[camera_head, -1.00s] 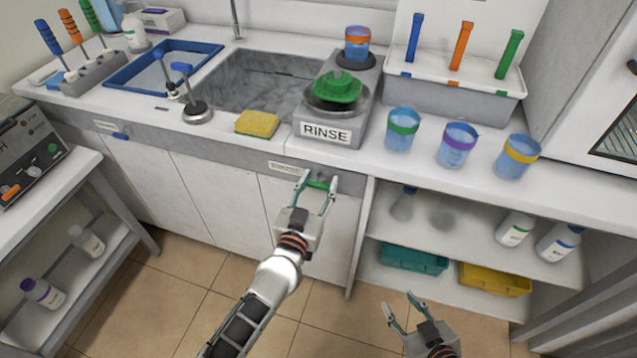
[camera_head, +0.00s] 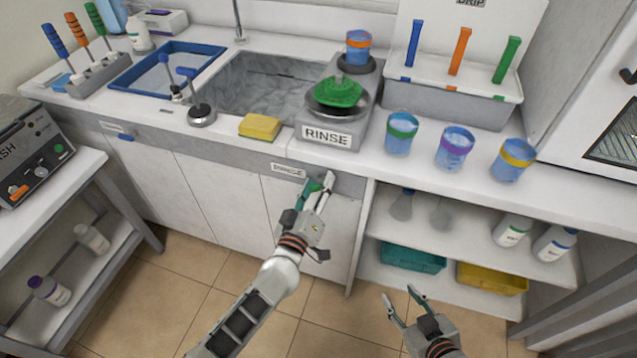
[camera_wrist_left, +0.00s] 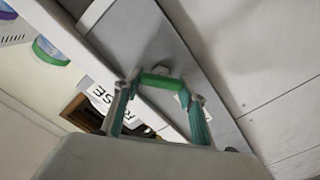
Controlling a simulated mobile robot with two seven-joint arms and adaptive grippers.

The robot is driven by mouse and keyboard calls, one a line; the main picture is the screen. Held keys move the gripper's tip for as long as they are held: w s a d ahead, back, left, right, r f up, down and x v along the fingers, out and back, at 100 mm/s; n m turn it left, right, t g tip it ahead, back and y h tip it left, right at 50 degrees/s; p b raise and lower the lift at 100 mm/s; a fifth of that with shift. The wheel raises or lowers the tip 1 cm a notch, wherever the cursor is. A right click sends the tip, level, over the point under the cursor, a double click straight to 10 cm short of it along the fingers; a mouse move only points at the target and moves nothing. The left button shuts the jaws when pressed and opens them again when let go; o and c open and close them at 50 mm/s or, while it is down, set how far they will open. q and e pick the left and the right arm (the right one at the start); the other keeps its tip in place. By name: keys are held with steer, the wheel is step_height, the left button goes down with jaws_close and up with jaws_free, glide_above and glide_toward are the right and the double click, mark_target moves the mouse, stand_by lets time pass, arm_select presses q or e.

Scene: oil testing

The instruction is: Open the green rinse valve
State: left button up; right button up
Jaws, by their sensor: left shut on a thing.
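The green rinse valve handle (camera_wrist_left: 162,80) shows in the left wrist view as a short green bar in front of the grey panel, between my left fingertips. My left gripper (camera_head: 322,181) is at the counter's front panel, below the RINSE unit (camera_head: 327,137), and is shut on the handle. In the head view the fingers are turned nearly edge-on and hide most of the handle. My right gripper (camera_head: 399,293) is open and empty, low in front of the open shelves.
A yellow sponge (camera_head: 260,127) lies near the counter edge above the panel. Several banded cups, such as the green-banded cup (camera_head: 401,133), stand to the right. A blue valve handle (camera_head: 125,138) is on the panel at left. The floor (camera_head: 190,262) is clear.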

arm_select(q)
steer(key=n, duration=0.5)
steer(key=shift+a+f+n, duration=0.1)
steer(key=shift+f+n, duration=0.05)
steer(key=shift+n, duration=0.15)
steer(key=shift+f+n, duration=0.1)
steer(key=shift+n, duration=2.1)
steer(key=o, duration=1.1)
steer(key=shift+o, duration=0.2)
steer(key=v, duration=0.8)
